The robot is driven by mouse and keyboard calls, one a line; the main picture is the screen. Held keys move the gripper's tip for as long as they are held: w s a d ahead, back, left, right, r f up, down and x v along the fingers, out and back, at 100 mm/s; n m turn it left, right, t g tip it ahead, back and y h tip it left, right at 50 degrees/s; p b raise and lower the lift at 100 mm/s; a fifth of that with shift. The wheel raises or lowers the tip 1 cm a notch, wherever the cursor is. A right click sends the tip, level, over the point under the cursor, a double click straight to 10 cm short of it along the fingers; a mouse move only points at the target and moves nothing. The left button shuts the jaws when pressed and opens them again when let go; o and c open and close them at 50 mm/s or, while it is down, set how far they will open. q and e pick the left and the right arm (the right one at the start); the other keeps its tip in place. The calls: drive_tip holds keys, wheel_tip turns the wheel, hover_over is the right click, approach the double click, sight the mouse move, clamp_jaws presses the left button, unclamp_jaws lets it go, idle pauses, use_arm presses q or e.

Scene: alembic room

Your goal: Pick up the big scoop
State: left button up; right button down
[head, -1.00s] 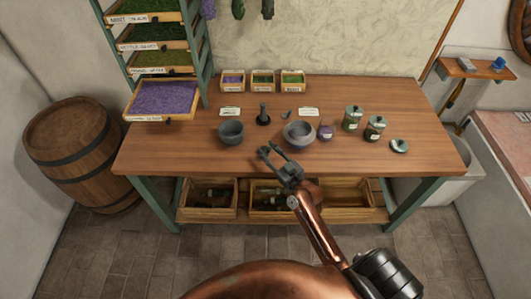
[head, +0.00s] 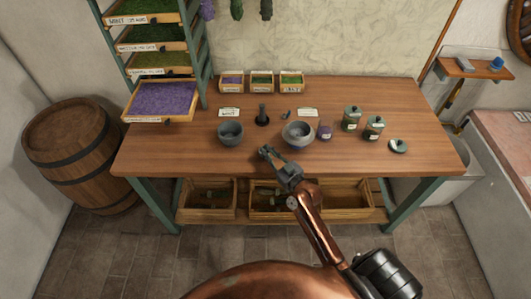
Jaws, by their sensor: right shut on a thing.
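My right gripper (head: 267,153) is over the front edge of the wooden table (head: 400,95), in front of the gap between the grey bowl and the mortar. Its fingers are closed together on a small thing, which seems to be the big scoop. The fingers hide nearly all of it, so I cannot make out its shape or whether it touches the table. A small grey piece (head: 286,115), perhaps a smaller scoop, lies farther back near a white label. My left gripper is not in view.
A grey bowl (head: 230,133) and a stone mortar (head: 298,135) stand close behind the gripper, with a dark pestle-like piece (head: 262,115) beyond. Crates (head: 345,205) sit below.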

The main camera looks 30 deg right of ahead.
drive_tip(key=shift+r, duration=0.15)
drive_tip(key=shift+r, duration=0.2)
drive_tip(key=r, duration=0.2)
drive_tip(key=r+p, duration=0.1)
drive_tip(key=shift+s+r, duration=0.2)
drive_tip(key=shift+s, duration=0.1)
drive_tip(key=s+r+p, duration=0.1)
drive_tip(key=s+r, duration=0.8)
drive_tip(key=s, duration=0.4)
drive_tip(key=shift+s, duration=0.2)
drive_tip(key=shift+a, duration=0.2)
